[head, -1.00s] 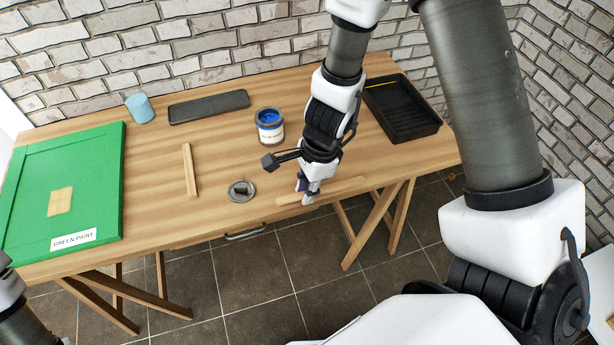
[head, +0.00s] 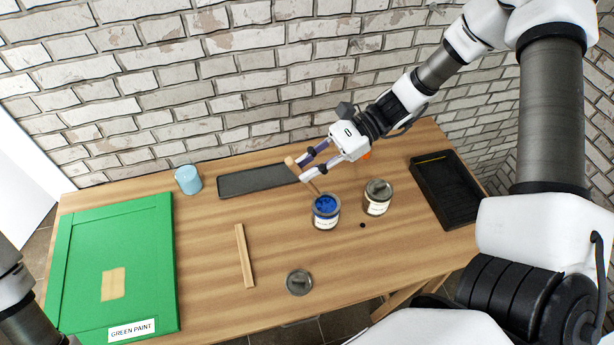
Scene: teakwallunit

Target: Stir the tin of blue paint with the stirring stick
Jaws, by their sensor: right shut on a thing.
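The open tin of blue paint (head: 325,221) stands upright on the wooden table, with blue paint showing inside. My right gripper (head: 303,170) is shut on the wooden stirring stick (head: 292,163), behind and above the tin, to its left. The stick is tilted, and its lower end points down to the right at the tin's far rim. I cannot tell whether its tip is inside the tin. Only part of my left arm shows at the left edge; its gripper is not in view.
A black tray (head: 444,215), wooden strip (head: 244,256), loose lid (head: 299,283), dark flat tray (head: 255,180), blue cup (head: 188,180) and green panel (head: 150,260) lie around. A brick wall is behind.

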